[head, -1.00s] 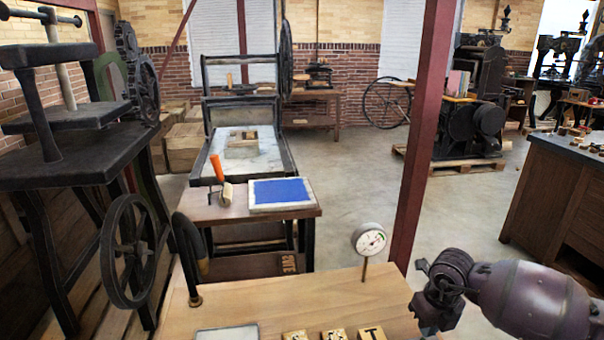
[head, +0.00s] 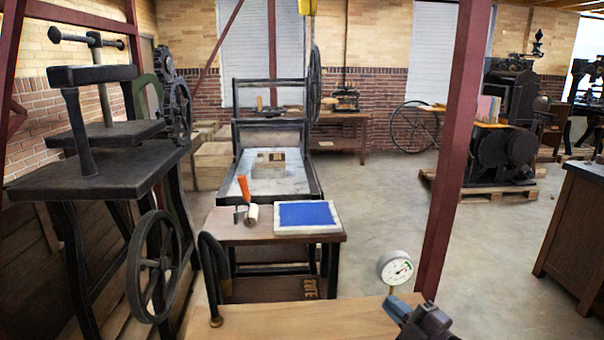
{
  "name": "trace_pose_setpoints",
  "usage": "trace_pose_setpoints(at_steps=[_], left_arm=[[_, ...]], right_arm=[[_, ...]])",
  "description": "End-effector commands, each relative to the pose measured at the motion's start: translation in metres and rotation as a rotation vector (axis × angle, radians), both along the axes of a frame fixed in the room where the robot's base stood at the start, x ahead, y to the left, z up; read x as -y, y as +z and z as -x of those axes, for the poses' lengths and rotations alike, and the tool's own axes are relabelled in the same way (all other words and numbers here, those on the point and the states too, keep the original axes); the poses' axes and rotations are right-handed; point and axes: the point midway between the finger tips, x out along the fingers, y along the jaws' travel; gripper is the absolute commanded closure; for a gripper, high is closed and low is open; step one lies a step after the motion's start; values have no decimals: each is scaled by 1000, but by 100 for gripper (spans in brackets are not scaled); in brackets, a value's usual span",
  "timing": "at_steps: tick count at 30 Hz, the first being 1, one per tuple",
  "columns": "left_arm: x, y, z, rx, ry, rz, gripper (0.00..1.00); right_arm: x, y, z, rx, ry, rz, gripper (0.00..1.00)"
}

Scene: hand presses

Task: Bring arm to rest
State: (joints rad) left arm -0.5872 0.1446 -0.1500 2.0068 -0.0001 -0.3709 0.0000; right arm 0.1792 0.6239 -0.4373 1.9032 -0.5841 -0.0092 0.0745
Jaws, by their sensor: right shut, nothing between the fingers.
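My right gripper (head: 402,308) shows at the bottom edge, right of centre, over the right end of the wooden table (head: 300,322). Its fingers are shut with nothing between them. Only its blue-grey end is in view; the rest of the right arm is cut off by the frame. A round white dial gauge (head: 396,267) stands on a stalk just behind the gripper; the gripper appears close, and I cannot tell if they touch. My left gripper is not in view.
A red post (head: 455,150) rises right of the gauge. Behind the table, a small bench holds a blue pad (head: 307,214) and an orange-handled roller (head: 246,200). A black hand press (head: 90,155) stands at left, a wooden cabinet (head: 575,235) at right. Floor between is open.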

Motion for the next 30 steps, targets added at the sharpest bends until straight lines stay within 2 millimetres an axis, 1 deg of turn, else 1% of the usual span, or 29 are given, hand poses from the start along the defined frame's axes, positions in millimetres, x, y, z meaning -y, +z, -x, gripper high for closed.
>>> trace_pose_setpoints(at_steps=[1, 2, 3, 5, 6, 8, 9, 11, 12, 14, 15, 17, 18, 21, 24, 27, 30], left_arm=[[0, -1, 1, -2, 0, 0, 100], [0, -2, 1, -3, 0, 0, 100], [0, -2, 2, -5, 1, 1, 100], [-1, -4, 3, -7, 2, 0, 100], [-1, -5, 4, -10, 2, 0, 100], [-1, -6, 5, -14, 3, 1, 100], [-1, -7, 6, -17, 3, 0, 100], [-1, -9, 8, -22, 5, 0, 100], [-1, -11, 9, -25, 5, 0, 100], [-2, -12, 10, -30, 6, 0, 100], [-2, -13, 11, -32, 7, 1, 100], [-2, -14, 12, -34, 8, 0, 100], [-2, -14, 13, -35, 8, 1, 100], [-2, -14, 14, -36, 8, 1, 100], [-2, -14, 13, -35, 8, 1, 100], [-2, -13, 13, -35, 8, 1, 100], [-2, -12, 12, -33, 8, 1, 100]], right_arm=[[10, -18, 7, -92, -74, -90, 100], [17, -28, 11, -145, -117, -139, 100], [26, -43, 17, -215, -172, -201, 100], [37, -65, 29, -319, -244, -286, 100], [43, -80, 39, -387, -288, -341, 100], [53, -102, 55, -481, -349, -420, 100], [58, -117, 67, -542, -387, -472, 100], [65, -137, 87, -624, -438, -546, 100], [69, -150, 100, -673, -471, -594, 100], [75, -167, 122, -734, -516, -663, 100], [78, -178, 136, -767, -543, -703, 100], [84, -192, 158, -805, -589, -751, 100], [87, -201, 173, -826, -619, -773, 100], [94, -222, 207, -872, -689, -805, 100], [95, -237, 233, -910, -735, -822, 100], [96, -245, 249, -935, -758, -826, 100], [97, -248, 256, -944, -767, -822, 100]])
